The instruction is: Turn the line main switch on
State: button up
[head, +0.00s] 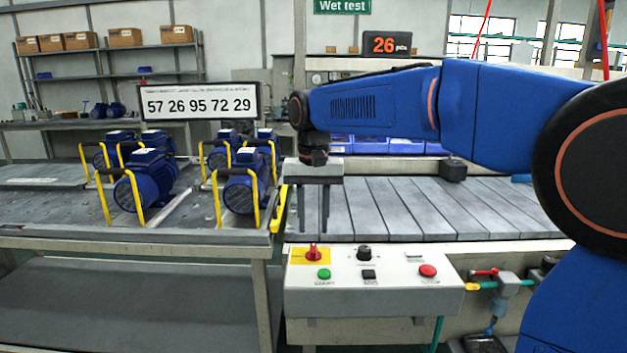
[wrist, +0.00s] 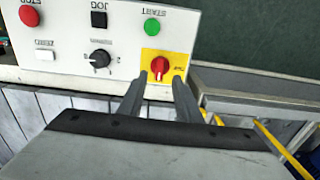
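The main switch is a red rotary knob (head: 313,252) on a yellow plate, at the left end of a light grey control panel (head: 375,296). In the wrist view the knob (wrist: 160,65) appears upside down, with its pale mark lying along the picture's vertical. My gripper (head: 314,228) points down over the conveyor edge, just behind and above the panel. Its fingers are apart with nothing between them. In the wrist view the fingertips (wrist: 157,82) reach toward the knob from either side of it, and seem short of touching it.
The panel also carries a green START button (head: 324,273), a black selector knob (head: 364,253), a black JOG button (head: 369,274) and a red STOP button (head: 428,271). Blue pumps with yellow handles (head: 240,190) stand on the bench at left. The slatted conveyor (head: 400,210) is bare behind the panel.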

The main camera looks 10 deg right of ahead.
aim_at(314, 247)
notch_tip(314, 247, up, 12)
jog(key=shift+f, duration=0.25)
dwell(0.3)
jog(key=s+d+f+n+t, duration=0.1)
jog(key=s+d+f, duration=0.4)
jog(key=s+d, duration=0.15)
jog(key=s+d+f+t, duration=0.1)
jog(key=s+d+f, duration=0.3)
jog(key=s+d, duration=0.25)
jog(key=s+d+f+n+t, duration=0.1)
jog(key=s+d+f, duration=0.5)
jog(key=s+f, duration=0.8)
notch_tip(314, 247, down, 3)
jog(key=shift+s+r+t, duration=0.15)
jog(key=shift+s+t, duration=0.15)
jog(key=shift+t, duration=0.6)
jog(key=shift+d, duration=0.1)
